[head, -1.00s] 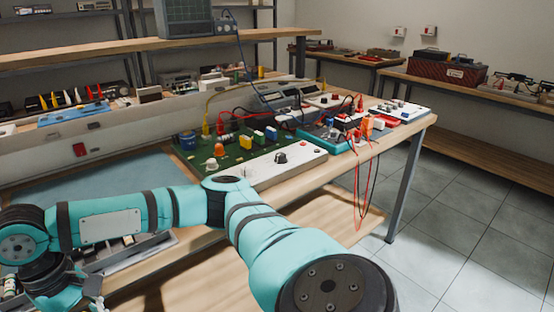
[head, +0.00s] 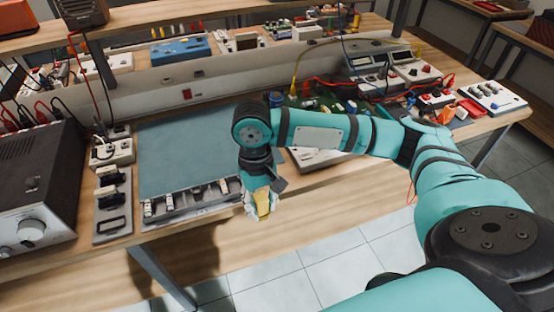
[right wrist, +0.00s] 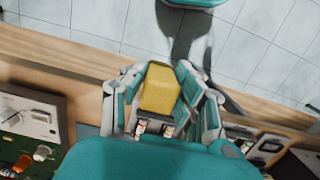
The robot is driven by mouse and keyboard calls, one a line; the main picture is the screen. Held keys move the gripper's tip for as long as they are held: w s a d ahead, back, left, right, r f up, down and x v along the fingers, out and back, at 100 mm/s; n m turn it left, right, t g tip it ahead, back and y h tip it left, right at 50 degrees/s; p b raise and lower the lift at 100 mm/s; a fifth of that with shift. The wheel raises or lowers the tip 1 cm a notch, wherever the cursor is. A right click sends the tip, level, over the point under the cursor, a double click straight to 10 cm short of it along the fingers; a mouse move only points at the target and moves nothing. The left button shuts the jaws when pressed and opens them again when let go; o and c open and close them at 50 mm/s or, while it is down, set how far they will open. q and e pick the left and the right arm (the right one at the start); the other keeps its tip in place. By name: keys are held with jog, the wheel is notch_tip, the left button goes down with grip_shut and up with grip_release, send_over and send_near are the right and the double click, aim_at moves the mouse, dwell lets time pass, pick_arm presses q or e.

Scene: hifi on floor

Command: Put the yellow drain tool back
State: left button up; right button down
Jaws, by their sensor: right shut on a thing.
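My right gripper (head: 262,208) is shut on a yellow block-like piece, the yellow drain tool (head: 264,203). The gripper points down, near the right end of a grey tray and by the bench's front edge. In the right wrist view, the tool (right wrist: 160,90) sits between both fingers of the gripper (right wrist: 160,74), with bench edge and floor beyond it. The grey compartment tray (head: 205,207) lies along the front of the blue mat and holds several small parts. My left gripper is not in view.
A blue-grey mat (head: 185,150) lies clear on the bench. A black amplifier (head: 40,165) and a grey strip with black parts (head: 112,222) stand at left. A green circuit board (head: 310,103), wires and meters (head: 376,62) are behind my right arm. Open floor lies in front.

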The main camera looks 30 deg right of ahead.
jog(key=shift+s+r+p, duration=0.2)
jog(key=shift+r+p, duration=0.1)
jog(key=shift+r, duration=0.3)
jog(key=shift+w+d, duration=0.1)
jog(key=shift+d, duration=0.05)
jog(key=w+d, duration=0.3)
jog(key=w+d+f+p, duration=0.1)
jog(key=w+d, duration=0.3)
jog(key=w+d+f+p, duration=0.1)
jog(key=w+d, duration=0.3)
jog(key=shift+w+d, duration=0.1)
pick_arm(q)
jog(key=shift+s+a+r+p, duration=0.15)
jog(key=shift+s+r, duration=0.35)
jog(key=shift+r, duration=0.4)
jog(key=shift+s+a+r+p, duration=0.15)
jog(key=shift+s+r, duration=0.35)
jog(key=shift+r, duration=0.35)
pick_arm(e)
jog(key=shift+f, duration=1.6)
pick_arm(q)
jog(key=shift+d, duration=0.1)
pick_arm(e)
jog(key=c, duration=1)
grip_release()
jog(key=shift+f, duration=0.1)
